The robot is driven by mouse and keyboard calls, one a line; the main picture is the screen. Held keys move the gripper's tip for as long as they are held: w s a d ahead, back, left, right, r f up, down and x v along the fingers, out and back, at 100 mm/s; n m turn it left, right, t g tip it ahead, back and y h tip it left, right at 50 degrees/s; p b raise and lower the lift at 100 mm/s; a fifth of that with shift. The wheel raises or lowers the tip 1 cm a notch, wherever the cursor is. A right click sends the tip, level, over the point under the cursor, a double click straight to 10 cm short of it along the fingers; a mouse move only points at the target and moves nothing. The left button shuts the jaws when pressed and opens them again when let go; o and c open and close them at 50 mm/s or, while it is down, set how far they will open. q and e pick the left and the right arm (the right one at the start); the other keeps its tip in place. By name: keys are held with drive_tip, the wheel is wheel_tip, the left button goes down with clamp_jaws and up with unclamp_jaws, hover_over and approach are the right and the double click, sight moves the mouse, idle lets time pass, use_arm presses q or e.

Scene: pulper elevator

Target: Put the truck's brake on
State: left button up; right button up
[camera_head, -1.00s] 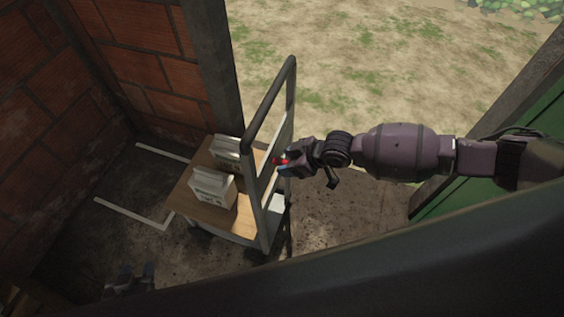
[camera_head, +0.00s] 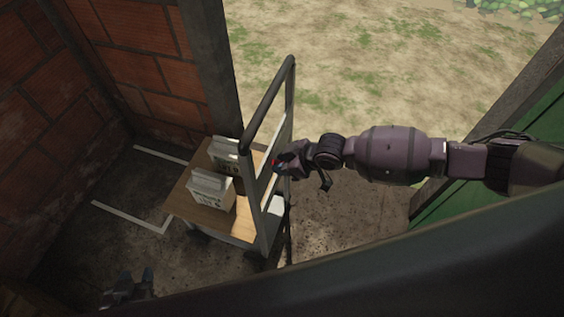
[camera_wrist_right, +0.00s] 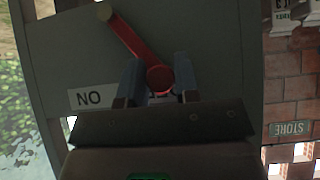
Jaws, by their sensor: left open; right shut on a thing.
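The truck (camera_head: 262,217) is a trolley with a wooden deck and a grey upright handle frame, standing inside the brick-walled space. A red brake lever (camera_wrist_right: 130,38) sits on the grey panel of its handle end, slanting from a round pivot to a round red knob in the right wrist view. My right gripper (camera_wrist_right: 158,82) is shut on the knob end, with a finger on each side. In the head view my right gripper (camera_head: 280,167) is against the handle panel and mostly hides the lever. My left gripper (camera_head: 128,287) is open, low at the left, apart from the truck.
White boxes (camera_head: 209,192) stand on the deck. White floor lines (camera_head: 130,216) lie to the left. A label reading "NO" (camera_wrist_right: 90,97) is partly visible beside the lever. Brick walls (camera_head: 130,70) are close behind; open grass (camera_head: 380,70) lies beyond. A dark beam crosses the foreground.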

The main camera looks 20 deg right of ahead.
use_arm(q)
drive_tip(key=shift+f, duration=0.15)
drive_tip(key=shift+s+f+b, duration=0.3)
drive_tip(key=shift+f+b, duration=0.25)
drive_tip(key=shift+f, duration=0.15)
use_arm(e)
drive_tip(key=shift+w+d+r, duration=0.3)
drive_tip(key=shift+w+d, duration=0.05)
drive_tip(key=shift+w, duration=0.15)
drive_tip(key=shift+w+d+r, duration=0.25)
drive_tip(key=shift+w+d, duration=0.1)
drive_tip(key=shift+w, duration=0.15)
drive_tip(key=shift+w+d+b, duration=0.6)
drive_tip(key=shift+w+b, duration=0.15)
drive_tip(key=shift+w, duration=0.05)
drive_tip(key=shift+w+d+r, duration=0.1)
drive_tip(key=shift+w+d, duration=0.05)
drive_tip(key=shift+w, duration=0.2)
use_arm(q)
drive_tip(key=f, duration=0.1)
drive_tip(key=s+f, duration=0.1)
drive_tip(key=shift+s+f+g, duration=0.1)
drive_tip(key=shift+f+g, duration=0.3)
use_arm(e)
drive_tip(key=shift+r, duration=0.1)
